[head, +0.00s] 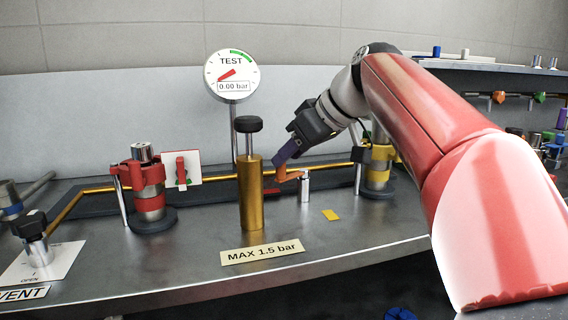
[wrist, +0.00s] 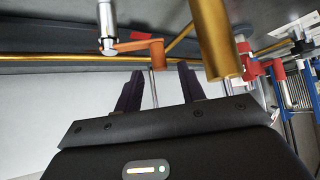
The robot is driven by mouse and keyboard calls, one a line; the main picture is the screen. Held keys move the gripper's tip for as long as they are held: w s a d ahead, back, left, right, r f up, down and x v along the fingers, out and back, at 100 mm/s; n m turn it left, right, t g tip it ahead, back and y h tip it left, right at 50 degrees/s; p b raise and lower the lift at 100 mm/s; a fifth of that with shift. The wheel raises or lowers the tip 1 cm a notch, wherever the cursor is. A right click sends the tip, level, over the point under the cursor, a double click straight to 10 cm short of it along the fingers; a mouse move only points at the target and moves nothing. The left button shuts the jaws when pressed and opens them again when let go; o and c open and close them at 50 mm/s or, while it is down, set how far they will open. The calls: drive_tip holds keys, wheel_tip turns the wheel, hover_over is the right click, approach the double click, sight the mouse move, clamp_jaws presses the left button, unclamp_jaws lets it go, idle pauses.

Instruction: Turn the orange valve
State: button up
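The orange valve (head: 283,175) sits on the yellow pipe, just right of the brass cylinder, with a small silver post (head: 304,185) at its right. In the wrist view the orange valve (wrist: 138,46) shows as a hub with a flat arm reaching left to the silver post (wrist: 107,28). My gripper (head: 280,158) hangs just above the valve in the head view, tilted down to the left. In the wrist view my gripper (wrist: 159,68) has its two dark fingers spread, with nothing held between them. The valve lies beyond the fingertips; I see no clear contact.
A brass cylinder (head: 251,195) with a black knob stands close left of the valve. A round gauge (head: 231,76) reads 0.00 bar. A red-clamped fitting (head: 149,190) stands left, a yellow-clamped one (head: 380,168) right behind my arm. The front bench top is mostly clear.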

drive_tip(key=x, duration=0.4)
clamp_jaws()
idle(0.4)
